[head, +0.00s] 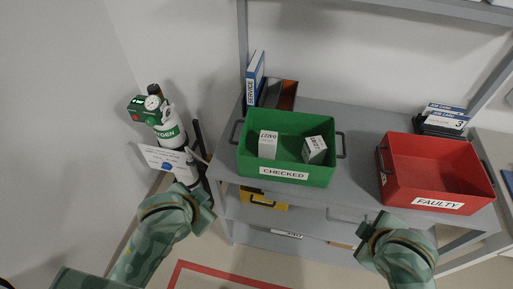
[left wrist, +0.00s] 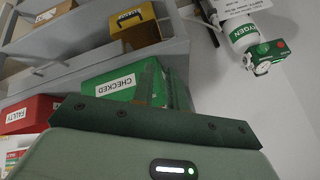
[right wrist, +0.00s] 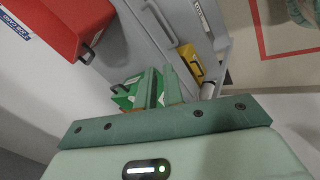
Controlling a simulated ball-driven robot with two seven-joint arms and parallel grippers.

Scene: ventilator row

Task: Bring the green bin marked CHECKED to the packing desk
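The green bin (head: 246,167) marked CHECKED stands upright on the bench (head: 350,131), with two small white boxes (head: 268,144) (head: 314,150) inside and a dark loop handle at each end. It also shows in the left wrist view (left wrist: 103,72) and partly in the right wrist view (right wrist: 121,101), behind the fingers. My left gripper (head: 207,207) is in front and left of the bin, below its rim. My right gripper (head: 366,238) is in front and right of it. Both are apart from the bin; their fingers look close together with nothing between them. The packing desk cannot be made out.
A red bin (head: 436,177) marked FAULTY stands to the right on the bench. A yellow case (head: 264,200) sits on the shelf below. An oxygen cylinder (head: 170,131) stands left by the wall. Binders (head: 255,78) stand behind the green bin. Red floor marking (head: 215,272) lies in front.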

